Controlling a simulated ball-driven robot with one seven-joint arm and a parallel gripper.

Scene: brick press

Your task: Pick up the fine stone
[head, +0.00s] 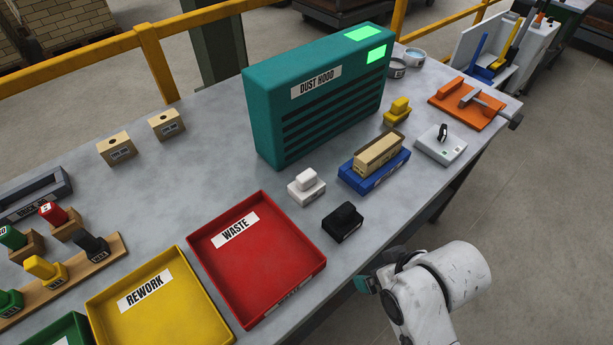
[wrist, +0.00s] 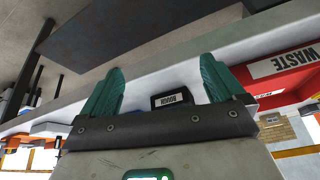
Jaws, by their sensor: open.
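Three small stones with knobs stand on the table: a white one (head: 306,187), a black one (head: 342,222) and a yellow one (head: 397,112). The labels on the white and yellow ones are too small to read, so I cannot tell which is the fine stone. The black one also shows in the wrist view (wrist: 172,100), with a label that seems to read ROUGH. My gripper (wrist: 160,85) is open and empty, its teal fingers apart. In the head view it is at the table's front edge, right of and nearer than the black stone, partly hidden by my wrist.
A red WASTE tray (head: 316,277) and yellow REWORK tray (head: 216,322) lie left of the stones. The teal dust hood (head: 262,110) rises behind. A white device (head: 441,150) sits at the right.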

